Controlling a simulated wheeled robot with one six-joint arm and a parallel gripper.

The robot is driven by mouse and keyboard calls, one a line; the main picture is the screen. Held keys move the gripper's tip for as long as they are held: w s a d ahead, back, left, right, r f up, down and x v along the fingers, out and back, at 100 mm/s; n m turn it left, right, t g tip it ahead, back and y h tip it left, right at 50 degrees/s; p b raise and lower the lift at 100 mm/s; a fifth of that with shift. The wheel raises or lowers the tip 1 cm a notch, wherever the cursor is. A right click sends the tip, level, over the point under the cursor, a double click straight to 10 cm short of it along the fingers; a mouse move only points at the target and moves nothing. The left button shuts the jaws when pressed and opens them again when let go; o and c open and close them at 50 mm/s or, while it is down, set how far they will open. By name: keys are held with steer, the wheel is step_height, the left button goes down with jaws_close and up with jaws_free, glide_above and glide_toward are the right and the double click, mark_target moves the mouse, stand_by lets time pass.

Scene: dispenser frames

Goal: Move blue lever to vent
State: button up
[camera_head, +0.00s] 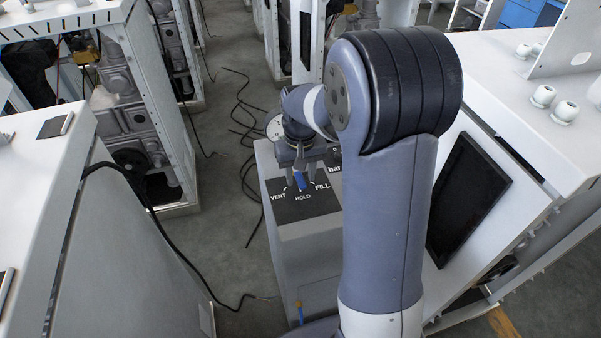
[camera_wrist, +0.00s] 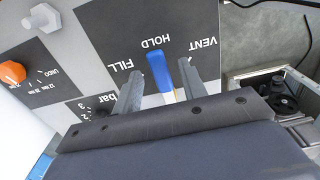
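The blue lever (camera_wrist: 158,68) stands on a black panel (camera_wrist: 103,30) with white labels and lines to the positions FILL, HOLD and VENT. It points at HOLD, the middle label. In the head view the lever (camera_head: 300,181) shows small, with VENT to the left and FILL to the right. My gripper (camera_wrist: 160,72) is open, one finger on each side of the lever. In the wrist view there is a gap on both sides, wider on the left. My gripper (camera_head: 301,179) also shows in the head view, above the panel. The lever's base is partly hidden.
The panel tops a grey dispenser cabinet (camera_head: 305,255). An orange knob (camera_wrist: 12,76) and a white bolt-like fitting (camera_wrist: 12,45) are on the same face. White machine frames stand left and right. Black cables (camera_head: 245,130) lie on the open floor left of the cabinet.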

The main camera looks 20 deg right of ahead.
steer(key=shift+c, duration=0.2)
jaws_close()
stand_by(0.4)
